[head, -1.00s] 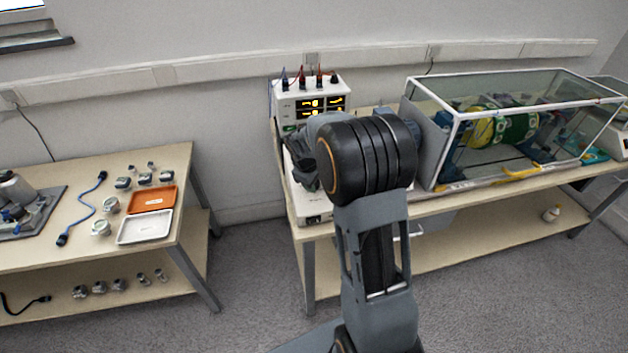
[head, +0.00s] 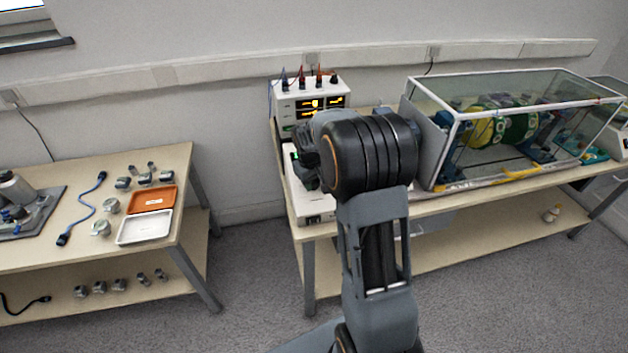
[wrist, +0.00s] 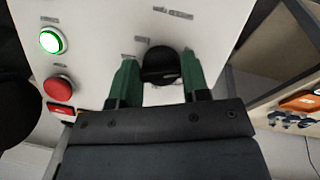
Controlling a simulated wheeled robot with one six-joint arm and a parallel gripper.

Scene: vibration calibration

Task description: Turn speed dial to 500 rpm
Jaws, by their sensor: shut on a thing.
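The black speed dial (wrist: 161,66) sits on a white control box (wrist: 100,30) in the wrist view. My gripper (wrist: 160,80) has its two green fingers on either side of the dial and is shut on it. The dial's pointer mark and the panel lettering are too blurred to read. In the head view the white control box (head: 313,207) shows on the right-hand bench, with my arm over most of it. The dial and my fingertips are hidden there.
A lit green button (wrist: 51,41) and a red button (wrist: 58,88) are left of the dial. A display unit (head: 312,104) stands behind the box. A glass-walled enclosure (head: 440,155) with the rotor machine is to the right. The left table (head: 80,210) holds trays and sensors.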

